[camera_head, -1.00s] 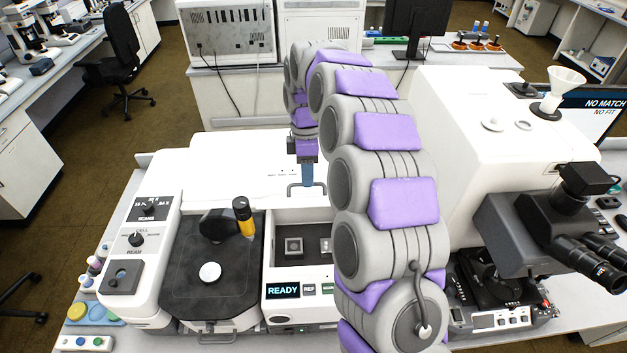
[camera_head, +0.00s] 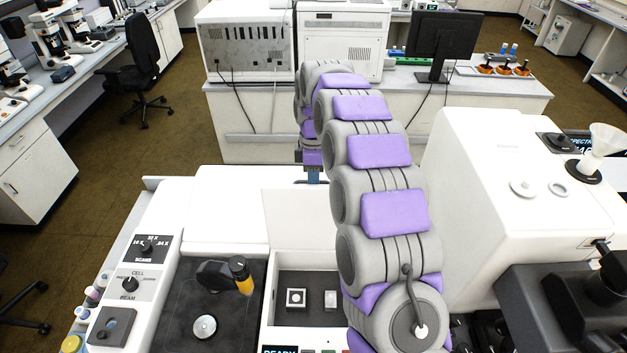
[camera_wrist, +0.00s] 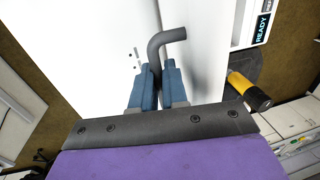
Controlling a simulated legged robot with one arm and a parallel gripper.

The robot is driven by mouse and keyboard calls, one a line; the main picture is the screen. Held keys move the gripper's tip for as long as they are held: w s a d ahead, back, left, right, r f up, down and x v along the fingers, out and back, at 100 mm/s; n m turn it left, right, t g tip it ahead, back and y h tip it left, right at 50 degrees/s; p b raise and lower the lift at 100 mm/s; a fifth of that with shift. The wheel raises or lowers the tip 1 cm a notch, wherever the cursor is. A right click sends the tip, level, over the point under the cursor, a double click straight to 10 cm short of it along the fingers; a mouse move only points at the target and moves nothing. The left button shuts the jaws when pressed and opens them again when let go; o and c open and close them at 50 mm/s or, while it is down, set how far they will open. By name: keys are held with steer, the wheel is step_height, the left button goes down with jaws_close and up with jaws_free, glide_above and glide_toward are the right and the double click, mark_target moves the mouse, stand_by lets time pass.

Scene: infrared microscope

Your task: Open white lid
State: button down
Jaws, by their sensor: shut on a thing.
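The white lid (camera_head: 300,218) stands raised behind an open compartment (camera_head: 285,318) on the white bench instrument. Its inner face shows as a plain white panel in the head view. In the wrist view, a bent dark grey bar handle (camera_wrist: 168,38) on the white lid (camera_wrist: 205,45) lies between the two blue fingers. My gripper (camera_wrist: 155,80) is shut on this handle. In the head view, my gripper (camera_head: 313,178) is at the lid's top edge and is partly hidden by that edge and my arm.
Two small square parts (camera_head: 296,298) sit in the compartment. To its left are a black platform with a yellow-black knob (camera_head: 241,275) and a silver disc (camera_head: 205,327). A microscope unit (camera_head: 560,300) stands at the right. A monitor (camera_head: 445,45) stands on the rear bench.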

steer(key=shift+s+d+f+g, duration=0.1)
steer(key=shift+s+f+g, duration=0.1)
steer(key=shift+f, duration=0.35)
steer(key=shift+s+d+f+g, duration=0.1)
steer(key=shift+s+f, duration=0.1)
steer(key=shift+f, duration=0.3)
steer(key=shift+w+a, duration=0.1)
steer(key=shift+w, duration=0.3)
steer(key=c, duration=1.2)
jaws_free()
steer(key=shift+w+a+r, duration=0.1)
steer(key=shift+a+r, duration=0.05)
steer(key=shift+r, duration=0.45)
steer(key=p+v, duration=0.5)
steer(key=v, duration=0.3)
steer(key=p+v, duration=0.6)
steer(key=v, duration=0.3)
steer(key=shift+a+r, duration=0.1)
steer(key=shift+a, duration=0.15)
